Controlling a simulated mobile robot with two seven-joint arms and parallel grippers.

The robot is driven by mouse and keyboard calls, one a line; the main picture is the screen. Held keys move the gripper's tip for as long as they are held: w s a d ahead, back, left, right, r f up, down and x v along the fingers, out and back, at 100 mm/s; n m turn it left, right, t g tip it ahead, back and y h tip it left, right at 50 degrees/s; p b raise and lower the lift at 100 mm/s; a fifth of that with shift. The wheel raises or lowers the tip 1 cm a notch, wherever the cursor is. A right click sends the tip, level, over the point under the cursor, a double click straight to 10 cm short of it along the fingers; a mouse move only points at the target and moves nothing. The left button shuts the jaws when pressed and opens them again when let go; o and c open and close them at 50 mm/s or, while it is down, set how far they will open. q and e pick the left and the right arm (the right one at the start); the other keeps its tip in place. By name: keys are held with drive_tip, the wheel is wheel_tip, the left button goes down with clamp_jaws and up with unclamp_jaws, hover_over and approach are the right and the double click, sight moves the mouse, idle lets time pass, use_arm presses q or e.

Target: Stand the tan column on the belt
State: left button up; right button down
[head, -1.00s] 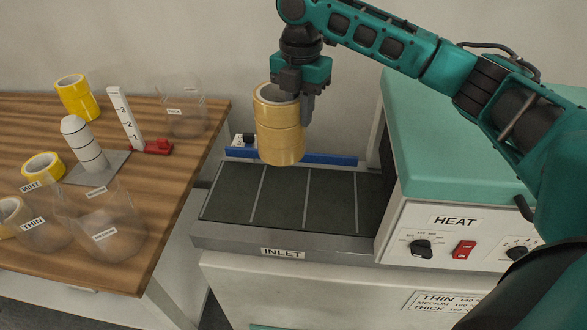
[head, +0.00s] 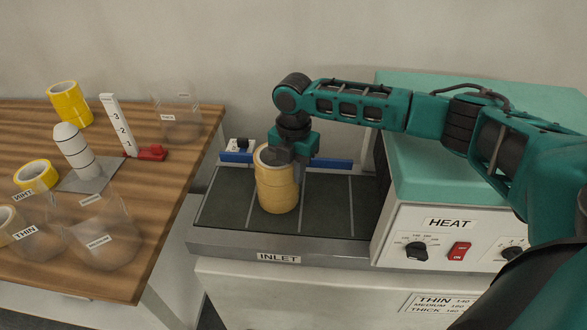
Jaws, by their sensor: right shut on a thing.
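The tan column (head: 277,190) is a stack of tan tape rolls, upright at the left part of the dark belt (head: 325,215) in the head view. Its lower end appears to rest on the belt, though the exact contact is hard to tell. My right gripper (head: 291,160) comes from above and is shut on the column's upper rim. The finger inside the column is hidden. My left gripper is not in view.
The heat machine (head: 435,185) stands right of the belt, with a blue rail (head: 325,163) behind it. On the wooden table (head: 150,220) are yellow rolls (head: 70,103), a white post (head: 73,150), a numbered gauge (head: 118,125) and clear bins (head: 95,230).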

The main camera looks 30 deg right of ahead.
drive_tip(key=c, duration=1.1)
unclamp_jaws()
drive_tip(key=shift+o, duration=0.2)
wheel_tip(320, 180, up, 12)
drive_tip(key=shift+r, duration=0.1)
